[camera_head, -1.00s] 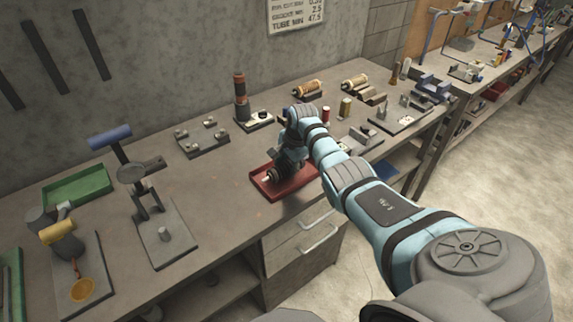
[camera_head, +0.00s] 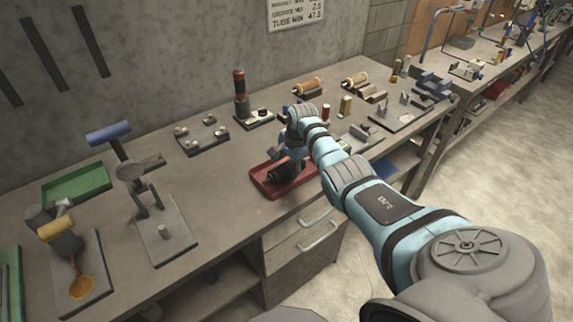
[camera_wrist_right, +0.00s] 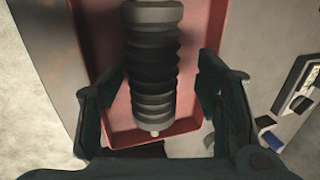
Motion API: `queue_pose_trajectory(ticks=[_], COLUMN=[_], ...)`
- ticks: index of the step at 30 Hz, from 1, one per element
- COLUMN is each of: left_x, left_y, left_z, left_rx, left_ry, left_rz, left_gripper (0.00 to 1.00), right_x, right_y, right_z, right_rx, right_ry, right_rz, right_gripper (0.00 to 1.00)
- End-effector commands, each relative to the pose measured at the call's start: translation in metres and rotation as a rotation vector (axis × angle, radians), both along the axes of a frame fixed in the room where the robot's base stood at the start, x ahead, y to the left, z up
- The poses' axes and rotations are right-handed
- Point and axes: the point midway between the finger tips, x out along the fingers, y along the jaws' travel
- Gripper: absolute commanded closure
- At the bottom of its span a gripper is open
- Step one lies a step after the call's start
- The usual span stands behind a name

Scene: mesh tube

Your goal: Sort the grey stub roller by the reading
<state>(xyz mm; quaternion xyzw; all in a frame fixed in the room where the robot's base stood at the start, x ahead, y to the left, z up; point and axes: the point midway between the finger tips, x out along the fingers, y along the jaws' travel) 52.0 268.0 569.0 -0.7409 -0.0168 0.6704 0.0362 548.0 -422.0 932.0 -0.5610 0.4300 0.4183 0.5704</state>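A dark, ribbed roller (camera_head: 284,171) with a grey end lies in the red tray (camera_head: 262,189) at the front middle of the bench. In the right wrist view the roller (camera_wrist_right: 154,75) runs lengthwise over the red tray floor (camera_wrist_right: 202,22), a small pale stub at its near end. My right gripper (camera_wrist_right: 162,95) has its fingers spread on both sides of the roller, with visible gaps. In the head view my right gripper (camera_head: 289,152) is over the tray and partly hidden by its wrist. My left gripper is out of view.
A stand with a blue cylinder (camera_head: 110,133) and round dish is left of the tray. A green tray (camera_head: 76,185) lies farther left.

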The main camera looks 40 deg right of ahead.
Motion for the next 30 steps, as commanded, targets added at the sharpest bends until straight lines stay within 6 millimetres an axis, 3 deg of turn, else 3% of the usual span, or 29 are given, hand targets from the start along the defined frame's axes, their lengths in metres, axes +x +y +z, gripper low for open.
queue_pose_trajectory(ticks=[11, 14, 24, 30], left_x=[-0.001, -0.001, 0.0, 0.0], left_y=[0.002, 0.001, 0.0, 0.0], left_z=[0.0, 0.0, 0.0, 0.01], left_rx=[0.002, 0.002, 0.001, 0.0], left_ry=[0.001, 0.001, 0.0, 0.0], left_rz=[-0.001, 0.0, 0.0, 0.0], left_gripper=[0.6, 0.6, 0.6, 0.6], right_x=[-0.002, -0.005, -0.03, -0.034], right_y=[-0.001, -0.001, 0.0, 0.001], right_z=[0.004, 0.018, 0.103, 0.123], right_rx=[-0.001, -0.002, -0.002, 0.0], right_ry=[0.001, -0.001, -0.001, 0.002], right_rz=[-0.001, 0.0, 0.0, 0.0], right_gripper=[0.37, 0.37, 0.37, 0.37])
